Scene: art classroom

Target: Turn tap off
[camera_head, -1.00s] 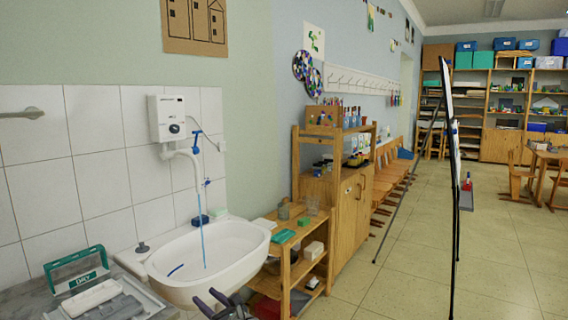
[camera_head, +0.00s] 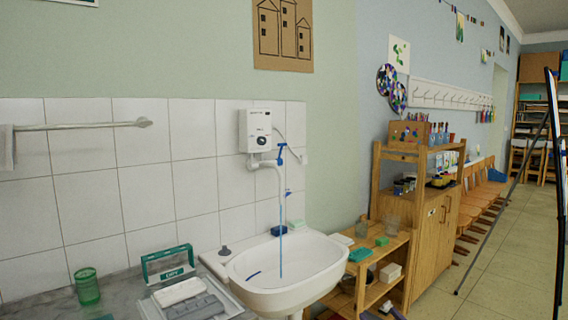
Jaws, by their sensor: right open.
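The tap (camera_head: 268,163) is a white pipe fitting with a blue lever (camera_head: 281,152), mounted on the tiled wall under a white water heater (camera_head: 255,131). A thin blue stream of water (camera_head: 281,240) runs down into the white sink (camera_head: 325,262). My right gripper (camera_head: 384,314) barely shows at the bottom edge, right of the sink, open and well apart from the tap. Most of it is cut off by the frame. My left gripper is not in view.
A wooden shelf unit (camera_head: 399,243) with small items stands right of the sink. On the counter at left are a green cup (camera_head: 87,287), a green-framed rack (camera_head: 168,266) and a grey tray. A towel rail (camera_head: 85,126) is on the wall.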

